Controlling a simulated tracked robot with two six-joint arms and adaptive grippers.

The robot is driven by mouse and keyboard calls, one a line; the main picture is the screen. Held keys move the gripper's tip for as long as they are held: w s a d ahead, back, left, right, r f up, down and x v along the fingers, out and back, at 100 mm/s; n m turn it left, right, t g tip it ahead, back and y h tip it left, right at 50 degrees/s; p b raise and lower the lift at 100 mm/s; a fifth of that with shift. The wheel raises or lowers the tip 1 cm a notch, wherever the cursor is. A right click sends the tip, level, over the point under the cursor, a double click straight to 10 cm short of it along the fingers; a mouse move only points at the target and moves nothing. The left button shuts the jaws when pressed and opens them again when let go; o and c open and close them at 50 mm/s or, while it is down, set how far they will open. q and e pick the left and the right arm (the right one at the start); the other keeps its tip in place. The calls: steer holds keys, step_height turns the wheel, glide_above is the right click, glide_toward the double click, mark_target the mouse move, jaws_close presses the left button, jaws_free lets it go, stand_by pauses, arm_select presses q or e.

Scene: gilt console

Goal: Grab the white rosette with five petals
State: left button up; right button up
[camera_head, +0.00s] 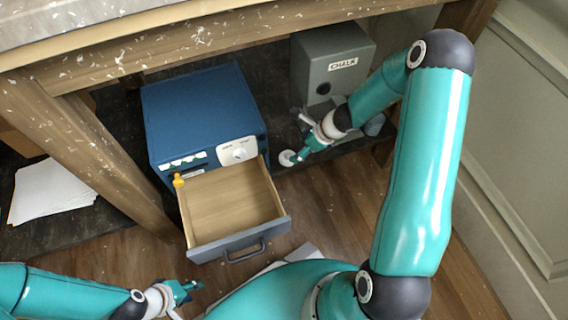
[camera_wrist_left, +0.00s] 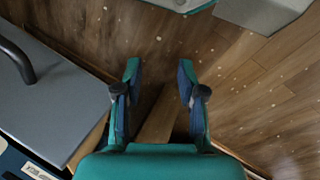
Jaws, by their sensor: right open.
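A small round white thing (camera_head: 287,158), which looks like the white rosette, lies on the dark shelf to the right of the blue cabinet. Its petals are too small to count. My left gripper (camera_head: 191,290) is low over the floor in front of the drawer. In the left wrist view the left gripper (camera_wrist_left: 159,75) is open and empty, with wooden floor beyond its fingers.
The blue cabinet (camera_head: 200,105) has its empty drawer (camera_head: 228,200) pulled out, with a yellow knob (camera_head: 178,181) at its left. A grey chalk box (camera_head: 335,62) stands behind my right gripper. Table legs (camera_head: 95,150) flank the shelf. White papers (camera_head: 50,190) lie left.

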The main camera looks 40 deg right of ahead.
steer(key=shift+b+x, duration=0.4)
steer(key=shift+x, duration=0.8)
steer(key=b+x, duration=0.3)
steer(key=x, duration=0.2)
steer(key=shift+s+f, duration=0.15)
steer(key=c, duration=1.2)
